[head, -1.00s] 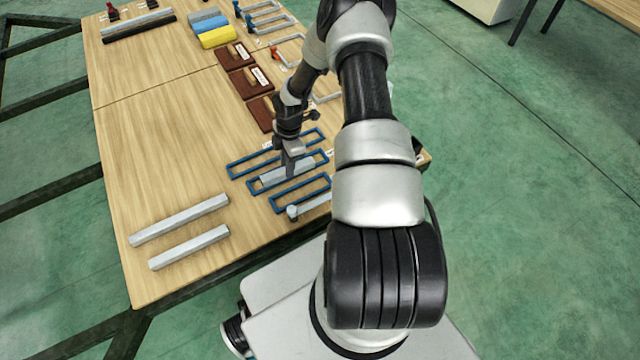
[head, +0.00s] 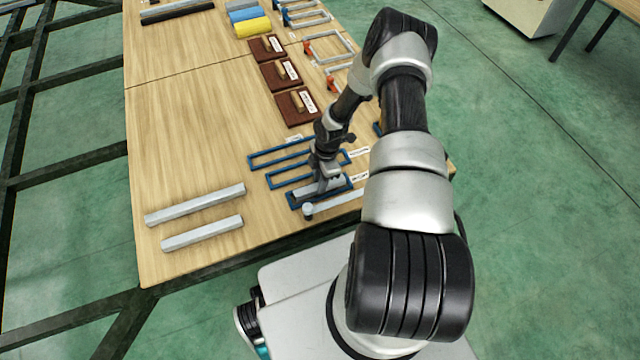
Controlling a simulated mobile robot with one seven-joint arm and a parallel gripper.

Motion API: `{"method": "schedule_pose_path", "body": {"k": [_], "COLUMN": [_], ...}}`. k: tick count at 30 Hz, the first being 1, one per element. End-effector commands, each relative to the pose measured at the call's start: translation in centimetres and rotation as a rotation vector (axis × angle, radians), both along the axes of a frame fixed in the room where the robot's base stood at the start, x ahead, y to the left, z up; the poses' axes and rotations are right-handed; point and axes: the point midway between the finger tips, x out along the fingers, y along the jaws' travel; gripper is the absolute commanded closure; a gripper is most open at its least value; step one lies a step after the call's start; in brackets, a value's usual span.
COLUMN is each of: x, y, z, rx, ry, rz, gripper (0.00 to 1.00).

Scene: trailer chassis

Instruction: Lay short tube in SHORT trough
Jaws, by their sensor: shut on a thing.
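My gripper (head: 322,184) is shut on a short light-grey tube (head: 337,184), pointing down at the table's near right part. The tube is over or within the nearest of three blue rectangular troughs (head: 291,200), roughly in line with its length. I cannot tell whether it touches the bottom, as the fingers hide its middle. The middle trough (head: 270,180) and the far, longer trough (head: 253,161) lie behind it and look empty where visible. Small white labels lie by the troughs, too small to read.
Two long grey bars (head: 195,205) lie on the left of the wooden table (head: 190,130). A grey rod with a round end (head: 308,210) lies just in front of the nearest trough. The table's middle left is clear.

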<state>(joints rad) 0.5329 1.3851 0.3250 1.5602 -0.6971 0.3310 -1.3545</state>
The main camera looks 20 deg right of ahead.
Motion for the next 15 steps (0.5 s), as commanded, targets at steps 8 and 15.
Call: {"method": "schedule_pose_path", "body": {"k": [8,15], "x": [0.08,0.03], "y": [0.00,0.01], "z": [-0.74,-1.01], "rx": [0.000,0.000], "ry": [-0.001,-0.001], "rz": [0.000,0.000], "gripper": [1.00,0.63]}}
